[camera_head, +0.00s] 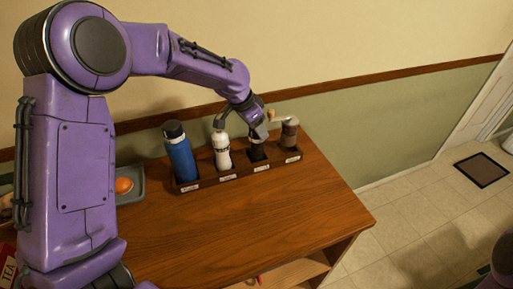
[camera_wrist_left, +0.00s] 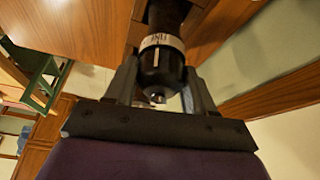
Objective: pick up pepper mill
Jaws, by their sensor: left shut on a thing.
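The pepper mill (camera_head: 257,153) is dark and stands upright in a compartment of the long wooden rack (camera_head: 240,172), third from the left. In the left wrist view the dark mill (camera_wrist_left: 163,68) has a pale label band and a small metal knob. My left gripper (camera_head: 258,128) reaches down over the mill's top from the left. In the left wrist view its two fingers (camera_wrist_left: 162,92) are on either side of the mill, shut on it. The gripper partly hides the mill's top in the head view. My right gripper is not in view.
In the rack, a blue bottle (camera_head: 180,155) and a white bottle (camera_head: 221,150) stand left of the mill, and a grinder with a crank (camera_head: 289,132) stands close on its right. A grey tray (camera_head: 136,190) holds an orange item (camera_head: 123,185). The wooden counter (camera_head: 230,220) in front is clear.

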